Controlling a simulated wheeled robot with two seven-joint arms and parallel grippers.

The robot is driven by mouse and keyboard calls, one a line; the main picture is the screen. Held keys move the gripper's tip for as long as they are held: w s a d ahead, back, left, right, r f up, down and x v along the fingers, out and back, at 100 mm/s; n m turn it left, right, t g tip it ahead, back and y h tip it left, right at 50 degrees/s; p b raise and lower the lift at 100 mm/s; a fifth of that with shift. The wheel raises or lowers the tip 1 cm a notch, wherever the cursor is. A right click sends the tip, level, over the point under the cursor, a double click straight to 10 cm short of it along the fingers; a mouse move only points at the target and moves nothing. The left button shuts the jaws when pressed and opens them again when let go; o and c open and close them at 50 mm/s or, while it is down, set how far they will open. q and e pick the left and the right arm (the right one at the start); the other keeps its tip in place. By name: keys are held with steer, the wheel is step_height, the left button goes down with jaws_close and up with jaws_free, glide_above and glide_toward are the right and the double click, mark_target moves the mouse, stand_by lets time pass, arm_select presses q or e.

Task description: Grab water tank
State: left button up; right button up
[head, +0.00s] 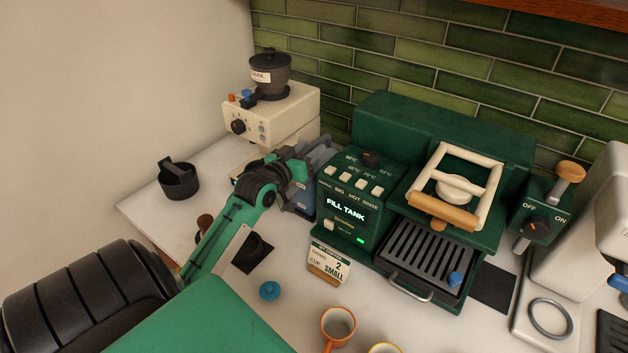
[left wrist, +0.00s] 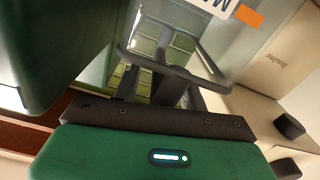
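The water tank (head: 304,197) is a translucent blue-grey container at the left side of the green coffee machine (head: 380,207), partly hidden by my left arm. In the left wrist view the tank's clear wall (left wrist: 205,40) carries a white label and an orange patch. A dark grey handle loop (left wrist: 172,68) crosses in front of my left gripper (left wrist: 160,88). In the head view, my left gripper (head: 300,172) is at the tank's upper part. The fingers are at the handle, but their closure and grip are unclear. My right gripper is out of view.
A cream grinder (head: 275,115) stands behind the tank. A black cup (head: 178,181) sits on the left counter. A small sign (head: 328,263), a blue knob-like item (head: 269,290) and an orange mug (head: 338,326) stand in front. The machine's display reads "FILL TANK".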

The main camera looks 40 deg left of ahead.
arm_select(q)
jaws_close()
stand_by(1.2)
